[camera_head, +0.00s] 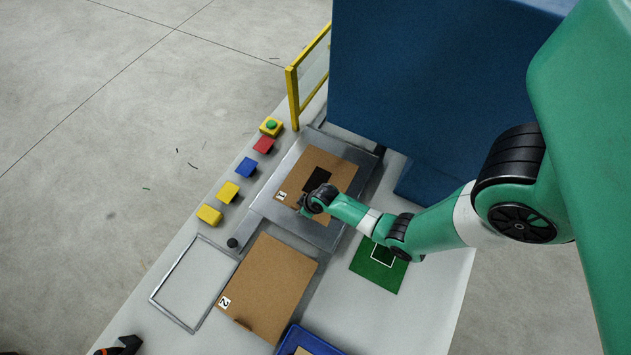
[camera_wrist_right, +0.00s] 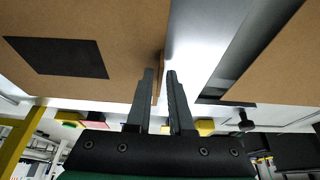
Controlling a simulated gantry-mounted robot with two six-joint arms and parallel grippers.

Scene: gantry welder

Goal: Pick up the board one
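Board one (camera_head: 338,165) is a brown board with a white "1" label and a black square, on a grey metal plate (camera_head: 270,218). It also shows in the right wrist view (camera_wrist_right: 112,20), with its black square at the left. My right gripper (camera_head: 306,208) is at the board's near edge, its fingertips hard to make out in the head view. In the right wrist view the two fingers (camera_wrist_right: 160,75) are close together, with the board's edge between them. I cannot tell whether they press on it.
Board two (camera_head: 268,285) lies nearer, beside an empty metal frame (camera_head: 157,298). Several coloured blocks (camera_head: 229,192) line the table's left edge. A green board (camera_head: 378,275) lies right of the plate. A blue tray (camera_head: 292,334) is at the bottom; a blue cabinet (camera_head: 430,80) stands behind.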

